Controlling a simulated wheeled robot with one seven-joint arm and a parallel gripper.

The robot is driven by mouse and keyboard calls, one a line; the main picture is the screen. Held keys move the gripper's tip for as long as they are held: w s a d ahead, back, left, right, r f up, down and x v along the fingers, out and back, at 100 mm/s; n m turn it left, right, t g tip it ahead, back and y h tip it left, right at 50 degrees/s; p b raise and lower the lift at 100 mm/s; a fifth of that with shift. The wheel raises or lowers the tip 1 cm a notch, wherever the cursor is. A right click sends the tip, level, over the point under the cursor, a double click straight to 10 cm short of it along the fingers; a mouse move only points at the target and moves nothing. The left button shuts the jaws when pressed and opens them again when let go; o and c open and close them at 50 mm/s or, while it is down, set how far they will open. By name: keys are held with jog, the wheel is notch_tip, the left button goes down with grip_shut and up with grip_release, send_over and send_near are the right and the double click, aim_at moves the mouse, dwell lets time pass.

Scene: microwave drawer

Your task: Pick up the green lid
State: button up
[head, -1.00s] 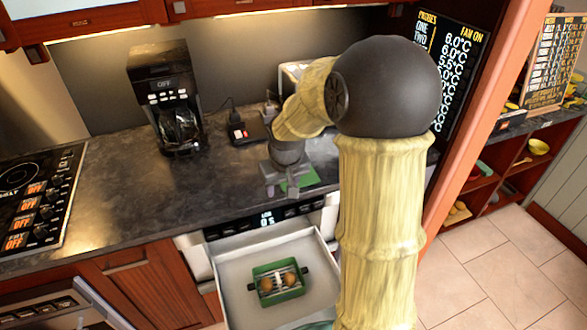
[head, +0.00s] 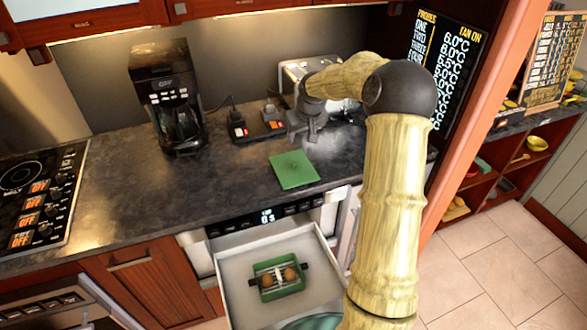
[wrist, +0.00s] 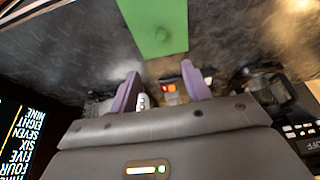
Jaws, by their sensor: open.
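The green lid (head: 294,170) is a flat square lying on the dark countertop, above the open microwave drawer. It also shows at the top of the wrist view (wrist: 158,25), beyond my fingertips and apart from them. My gripper (wrist: 165,88) is open and empty, with its two purple fingers spread. In the head view my gripper (head: 312,138) is above the counter, behind and to the right of the lid. Nothing covers the lid in the head view.
The open drawer (head: 232,268) holds a green container (head: 277,277) with round brown items. A coffee maker (head: 166,95) stands at the back left, and small devices (head: 255,125) with red switches lie behind the lid. Counter left of the lid is clear.

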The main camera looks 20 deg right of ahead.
jog(key=p, duration=0.3)
send_over(294, 162)
jog(key=s, duration=0.2)
notch_tip(294, 162, down, 10)
jog(key=shift+f, duration=0.1)
jog(key=shift+a, duration=0.1)
jog(key=shift+s+p+x, duration=0.1)
jog(key=shift+p+x, duration=0.4)
jog(key=shift+x, duration=0.75)
jog(key=shift+s+p+x, duration=0.15)
jog(key=shift+p+x, duration=0.3)
jog(key=shift+x, duration=0.85)
jog(key=shift+f, duration=0.1)
grip_shut()
